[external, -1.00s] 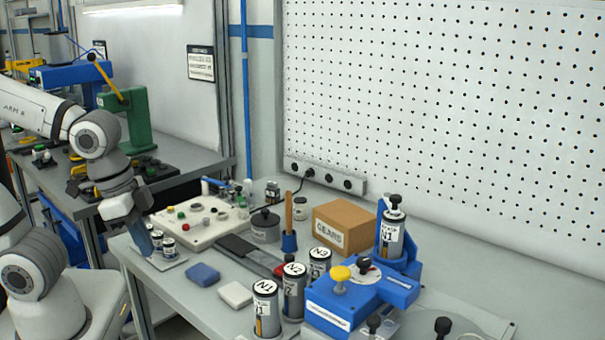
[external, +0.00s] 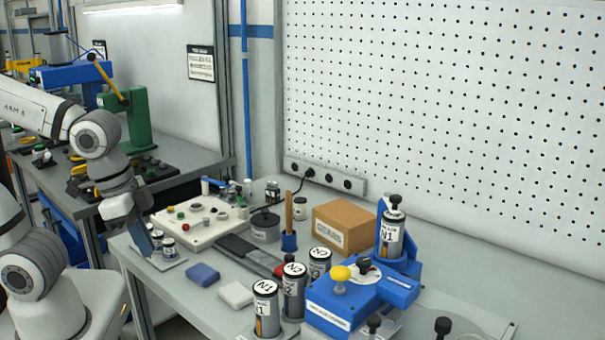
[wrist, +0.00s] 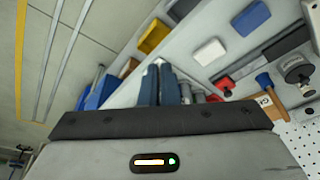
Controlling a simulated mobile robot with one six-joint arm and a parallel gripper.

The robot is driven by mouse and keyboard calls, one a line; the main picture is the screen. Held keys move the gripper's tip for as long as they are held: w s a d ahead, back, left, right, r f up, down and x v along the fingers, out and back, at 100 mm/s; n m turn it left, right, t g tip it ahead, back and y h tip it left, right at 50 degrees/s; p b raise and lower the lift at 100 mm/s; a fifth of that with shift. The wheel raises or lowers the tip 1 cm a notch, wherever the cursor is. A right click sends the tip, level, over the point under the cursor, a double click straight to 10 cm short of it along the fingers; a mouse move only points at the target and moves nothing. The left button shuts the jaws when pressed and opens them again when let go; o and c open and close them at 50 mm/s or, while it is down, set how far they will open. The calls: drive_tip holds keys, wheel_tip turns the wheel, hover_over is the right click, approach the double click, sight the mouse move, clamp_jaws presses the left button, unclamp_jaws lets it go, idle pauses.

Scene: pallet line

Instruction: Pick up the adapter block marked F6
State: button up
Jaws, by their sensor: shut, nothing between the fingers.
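My gripper (external: 142,240) is at the table's left end in the external view, beside two small dark-and-white cylinders (external: 162,243) on a light plate. Its blue fingers are shut and empty. They also show close together in the wrist view (wrist: 158,86), pointing up in the picture. I cannot read an F6 mark in any view, so I cannot tell which thing is the F6 adapter block. A blue block (external: 203,274) and a white block (external: 236,293) lie on the table to the right of the gripper. The wrist view also shows a yellow block (wrist: 153,36).
A white panel with knobs (external: 205,222) stands behind the gripper. Canisters marked N1 (external: 266,308), N2 (external: 294,290) and N3 (external: 319,264) stand near a blue fixture (external: 360,300). A cardboard box (external: 344,226) sits at the back. Some bare table lies around the blue and white blocks.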

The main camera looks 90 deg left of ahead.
drive_tip(key=o, duration=1.3)
drive_tip(key=w+a+r+n+y, duration=0.1)
drive_tip(key=w+a+r+n, duration=0.2)
drive_tip(key=w+a, duration=0.95)
drive_tip(key=n+y+p, duration=0.1)
drive_tip(key=n+y, duration=0.1)
drive_tip(key=n, duration=0.4)
hover_over(273, 188)
drive_tip(key=w+d, duration=0.3)
drive_tip(key=d, duration=1.3)
wheel_tip(273, 188, down, 7)
drive_tip(key=s+a+f+n, duration=0.1)
drive_tip(key=a+f, duration=0.2)
drive_tip(key=a, duration=0.2)
drive_tip(key=s+a+f+n, duration=0.1)
drive_tip(key=s+a+f, duration=0.1)
drive_tip(key=a, duration=0.3)
drive_tip(key=s+a+f, duration=0.2)
drive_tip(key=a+f, duration=0.1)
drive_tip(key=a, duration=0.3)
drive_tip(key=shift+f+n+g+y, duration=0.4)
drive_tip(key=shift+w+d+p+x, duration=0.15)
drive_tip(key=shift+p+x, duration=0.3)
drive_tip(key=shift+x, duration=0.75)
drive_tip(key=shift+w+d+p+x, duration=0.15)
drive_tip(key=shift+p+x, duration=0.35)
drive_tip(key=shift+x, duration=0.7)
drive_tip(key=shift+w+d+p+x, duration=0.1)
drive_tip(key=shift+p+x, duration=0.35)
drive_tip(key=shift+x, duration=0.8)
